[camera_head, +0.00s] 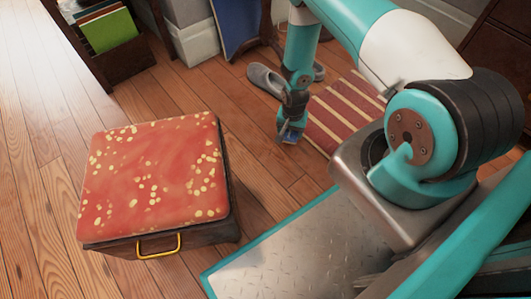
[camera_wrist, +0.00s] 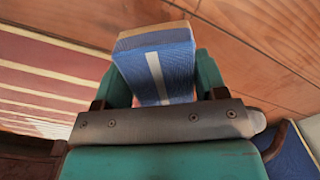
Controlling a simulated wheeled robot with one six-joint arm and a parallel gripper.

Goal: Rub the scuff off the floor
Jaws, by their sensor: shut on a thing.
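My gripper (camera_head: 291,128) hangs low over the wooden floor (camera_head: 262,150), just left of the striped rug. It is shut on a blue block with a white stripe and a tan end, seen between the teal fingers in the wrist view (camera_wrist: 160,62). In the head view the block (camera_head: 291,138) is small and partly hidden by the gripper. I cannot tell whether it touches the floor. I cannot make out a scuff in either view; the gripper and block hide part of the floor there.
A red-and-white striped rug (camera_head: 345,108) lies right of the gripper. Grey slippers (camera_head: 266,80) lie behind it. A red-topped stool box (camera_head: 155,175) with a yellow handle stands left. A shelf with a green folder (camera_head: 108,30) stands at the back left. Floor between stool and gripper is clear.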

